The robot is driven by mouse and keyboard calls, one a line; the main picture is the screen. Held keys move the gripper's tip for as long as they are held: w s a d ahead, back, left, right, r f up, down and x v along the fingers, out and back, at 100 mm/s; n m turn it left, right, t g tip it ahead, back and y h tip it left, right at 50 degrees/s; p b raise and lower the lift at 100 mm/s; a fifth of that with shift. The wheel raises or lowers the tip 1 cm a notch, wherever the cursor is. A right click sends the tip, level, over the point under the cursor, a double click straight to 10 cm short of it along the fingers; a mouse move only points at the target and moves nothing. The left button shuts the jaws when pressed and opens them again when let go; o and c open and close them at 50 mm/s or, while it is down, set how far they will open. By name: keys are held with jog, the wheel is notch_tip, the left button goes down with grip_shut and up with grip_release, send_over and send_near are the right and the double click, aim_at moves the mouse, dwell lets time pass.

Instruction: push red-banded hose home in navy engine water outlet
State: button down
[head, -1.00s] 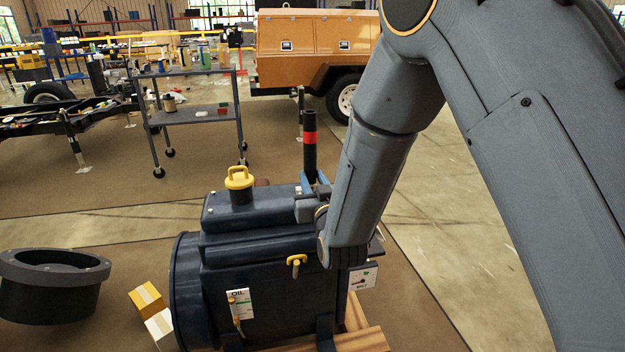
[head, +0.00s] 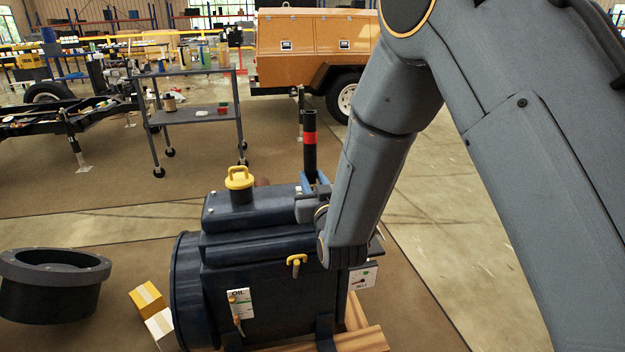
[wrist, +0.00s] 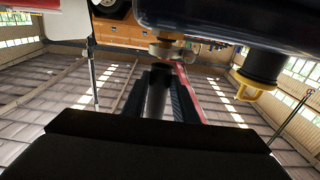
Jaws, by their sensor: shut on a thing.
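The red-banded hose (head: 310,157) is a black upright tube with a red band near its top, at the far right end of the navy engine (head: 262,245) in the head view. My gripper (head: 314,184) has blue fingers and is shut on the hose below the band. In the wrist view the dark hose (wrist: 156,92) lies between the two fingers of my gripper (wrist: 158,85). A pale ringed fitting (wrist: 166,50) shows beyond it, close to the engine (wrist: 215,14). My arm and fingers hide the hose's lower end in the head view, so I cannot tell how it meets the outlet.
A yellow-capped filler (head: 239,182) stands on the engine top, left of the hose. A yellow handle (head: 296,262) sticks out from its front. A grey cart (head: 195,113) and an orange trailer (head: 300,45) stand behind. Small boxes (head: 147,298) lie at left.

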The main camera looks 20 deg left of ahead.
jog(key=shift+f+b, duration=0.5)
jog(key=shift+f, duration=0.3)
jog(key=shift+r, duration=0.1)
dwell(0.4)
jog(key=shift+r+p, duration=0.5)
jog(key=shift+r, duration=0.05)
jog(key=shift+f, duration=0.65)
dwell(1.6)
jog(key=shift+r, duration=0.1)
jog(key=shift+r+p, duration=0.3)
jog(key=shift+r, duration=0.2)
dwell(1.6)
jog(key=shift+f, duration=0.6)
jog(key=shift+r, duration=0.15)
dwell(0.5)
